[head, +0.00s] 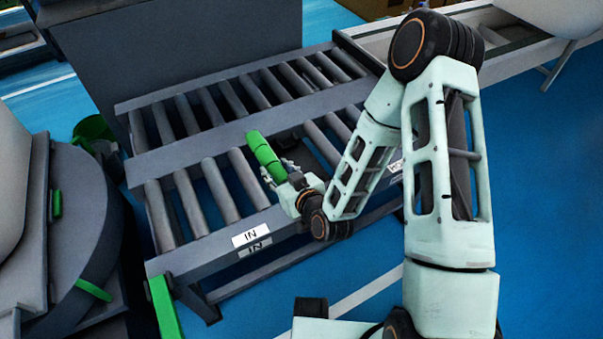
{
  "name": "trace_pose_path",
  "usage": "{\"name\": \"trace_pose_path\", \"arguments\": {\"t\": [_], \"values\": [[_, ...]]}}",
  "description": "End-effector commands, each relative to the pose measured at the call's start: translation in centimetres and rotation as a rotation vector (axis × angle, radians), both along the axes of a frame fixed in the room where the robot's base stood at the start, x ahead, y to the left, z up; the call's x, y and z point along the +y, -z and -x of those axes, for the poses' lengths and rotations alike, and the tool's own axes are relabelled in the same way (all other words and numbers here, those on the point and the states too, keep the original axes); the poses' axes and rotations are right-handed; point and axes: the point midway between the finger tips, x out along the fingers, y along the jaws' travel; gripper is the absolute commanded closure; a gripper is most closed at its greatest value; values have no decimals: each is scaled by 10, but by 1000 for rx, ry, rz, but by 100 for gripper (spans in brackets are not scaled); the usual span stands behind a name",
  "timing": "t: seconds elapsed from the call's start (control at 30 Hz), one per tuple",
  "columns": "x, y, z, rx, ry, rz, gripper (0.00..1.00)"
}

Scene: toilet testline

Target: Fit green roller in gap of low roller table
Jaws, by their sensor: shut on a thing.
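The green roller (264,154) is held in my gripper (277,178), which is shut on it. The roller is tilted and points up and away, above the low roller table (215,244). The low table is the nearer one, with grey rollers and "IN" labels on its front rail. A wider space between its grey rollers shows around and to the right of the green roller, partly hidden by my gripper and arm. I cannot tell whether the green roller touches the table.
A higher roller table (222,78) runs right behind the low one. A dark round machine (85,235) with green parts stands at the left. A green post (164,306) stands at the low table's front left leg. Blue floor (290,275) is clear in front.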

Motion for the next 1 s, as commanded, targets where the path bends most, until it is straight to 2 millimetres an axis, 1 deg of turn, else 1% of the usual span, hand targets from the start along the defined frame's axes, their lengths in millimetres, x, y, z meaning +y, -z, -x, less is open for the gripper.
{"name": "trace_pose_path", "arguments": {"t": [0.03,0.2,0.27,0.37,0.47,0.73,0.77,0.8,0.9,1.0], "values": [[5,-1,-4,-12,2,-1,100],[9,-11,-8,-6,18,-2,100],[9,-12,-9,-4,20,-1,100],[4,-10,-15,-2,26,-1,100],[-9,-1,-29,-1,30,0,100],[-52,28,-77,-3,28,0,100],[-56,34,-81,-2,27,0,100],[-59,45,-85,1,26,0,100],[-68,60,-96,-1,25,-1,100],[-74,71,-103,-1,24,-1,100]]}}
